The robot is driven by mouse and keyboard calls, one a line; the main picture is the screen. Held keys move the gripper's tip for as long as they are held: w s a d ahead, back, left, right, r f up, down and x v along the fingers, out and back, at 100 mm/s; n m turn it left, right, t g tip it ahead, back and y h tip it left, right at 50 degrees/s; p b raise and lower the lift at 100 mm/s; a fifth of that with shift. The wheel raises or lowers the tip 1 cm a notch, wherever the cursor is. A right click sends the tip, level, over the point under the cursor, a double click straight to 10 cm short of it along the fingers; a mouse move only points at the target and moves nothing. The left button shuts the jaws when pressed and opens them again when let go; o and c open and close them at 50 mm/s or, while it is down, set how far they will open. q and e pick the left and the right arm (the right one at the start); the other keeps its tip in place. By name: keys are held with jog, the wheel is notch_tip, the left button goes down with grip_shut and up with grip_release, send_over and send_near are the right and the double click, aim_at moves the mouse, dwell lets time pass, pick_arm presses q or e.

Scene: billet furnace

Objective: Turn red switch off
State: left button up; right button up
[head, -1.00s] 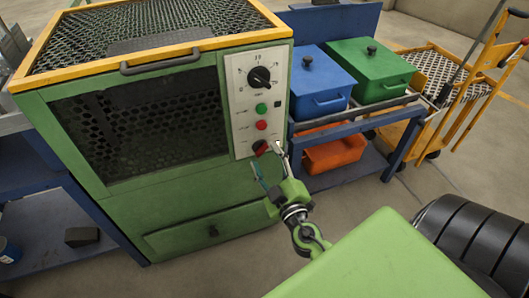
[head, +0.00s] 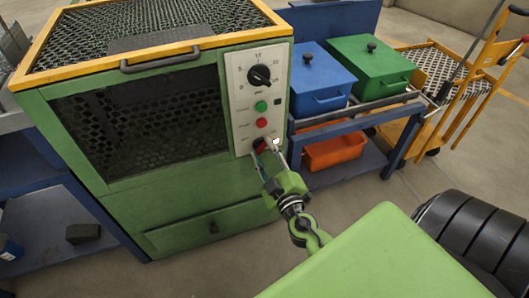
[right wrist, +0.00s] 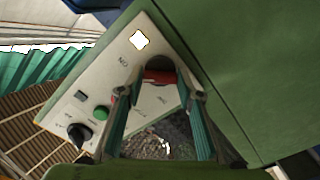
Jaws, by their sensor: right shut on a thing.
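The red switch (head: 259,146) sits at the bottom of the white control panel (head: 240,112) on the green furnace's front. In the right wrist view the red switch (right wrist: 158,76) lies between my fingertips, partly hidden by them. My right gripper (head: 267,150) is at the panel's lower end, its fingers shut on the switch; in the right wrist view the gripper (right wrist: 160,92) has a finger on each side of it. Which way the switch is turned cannot be told. My left gripper is not in view.
Above the switch are a red button (head: 261,122), a green button (head: 260,106) and a black dial (head: 259,75). To the right, a blue cart (head: 390,115) carries a blue box (head: 320,80) and a green box (head: 368,68).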

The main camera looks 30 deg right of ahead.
jog(key=n+b, duration=0.1)
jog(key=n, duration=0.3)
jog(key=shift+n, duration=2.7)
jog(key=n, duration=0.2)
jog(key=shift+a+n, duration=0.1)
jog(key=shift+n, duration=1.1)
pick_arm(q)
jog(key=shift+p, duration=0.55)
pick_arm(e)
jog(key=shift+f+n, duration=0.1)
jog(key=shift+n, duration=1.8)
